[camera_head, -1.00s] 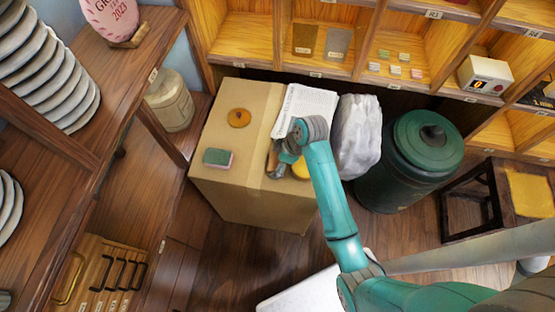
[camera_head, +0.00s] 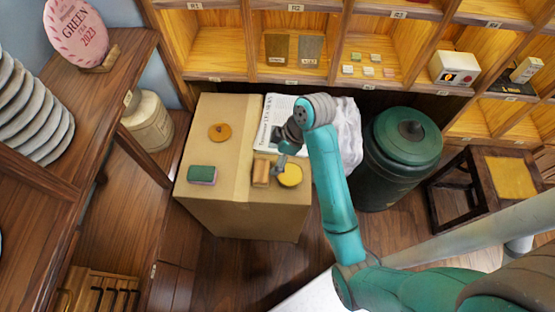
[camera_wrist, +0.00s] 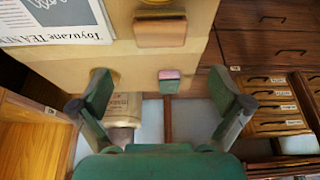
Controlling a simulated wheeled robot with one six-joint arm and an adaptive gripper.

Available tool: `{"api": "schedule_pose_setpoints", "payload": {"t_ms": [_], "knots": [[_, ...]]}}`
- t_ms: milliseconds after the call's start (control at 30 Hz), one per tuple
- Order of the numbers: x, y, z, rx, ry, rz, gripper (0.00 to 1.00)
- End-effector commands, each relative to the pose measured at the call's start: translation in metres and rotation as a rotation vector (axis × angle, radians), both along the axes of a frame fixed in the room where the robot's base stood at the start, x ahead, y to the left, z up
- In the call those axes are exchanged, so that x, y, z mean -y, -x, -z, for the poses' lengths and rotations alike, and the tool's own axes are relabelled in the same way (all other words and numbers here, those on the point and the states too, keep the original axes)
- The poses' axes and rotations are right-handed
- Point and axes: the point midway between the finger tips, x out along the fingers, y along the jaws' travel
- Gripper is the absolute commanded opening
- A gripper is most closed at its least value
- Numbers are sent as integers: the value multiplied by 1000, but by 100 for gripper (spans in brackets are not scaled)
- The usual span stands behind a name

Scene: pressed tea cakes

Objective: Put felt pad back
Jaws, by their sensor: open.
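I cannot tell for sure which thing is the felt pad. On the cardboard box lie a green and pink block (camera_head: 201,174), a wooden block (camera_head: 261,173), a yellow round piece (camera_head: 290,176) and an orange-brown disc (camera_head: 219,132). My gripper (camera_head: 281,166) is over the box by the wooden block and the yellow piece. In the wrist view my gripper (camera_wrist: 160,92) is open with nothing between its fingers. The green and pink block (camera_wrist: 169,81) shows beyond the gap, with the wooden block (camera_wrist: 160,32) above it. The left finger partly hides the disc.
The cardboard box (camera_head: 230,215) also bears a printed sheet (camera_head: 270,130). A pale wrapped bundle (camera_head: 349,135) and a green canister (camera_head: 400,165) stand to the right. Shelves (camera_head: 215,55) line the back, with brown (camera_head: 277,47) and grey (camera_head: 311,49) squares. A plate rack is left.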

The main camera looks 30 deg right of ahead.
Motion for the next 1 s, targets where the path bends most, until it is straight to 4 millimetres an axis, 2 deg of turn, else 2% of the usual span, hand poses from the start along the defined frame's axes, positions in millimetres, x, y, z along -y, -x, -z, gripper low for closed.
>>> {"api": "schedule_pose_setpoints", "payload": {"t_ms": [300,467,700,833,1000], "knots": [[0,2,-1,0,0,2,100],[-8,12,18,21,-7,65,100],[-26,51,66,123,-27,291,100],[-32,78,82,190,-39,412,100],[-35,118,91,285,-61,552,100]]}}
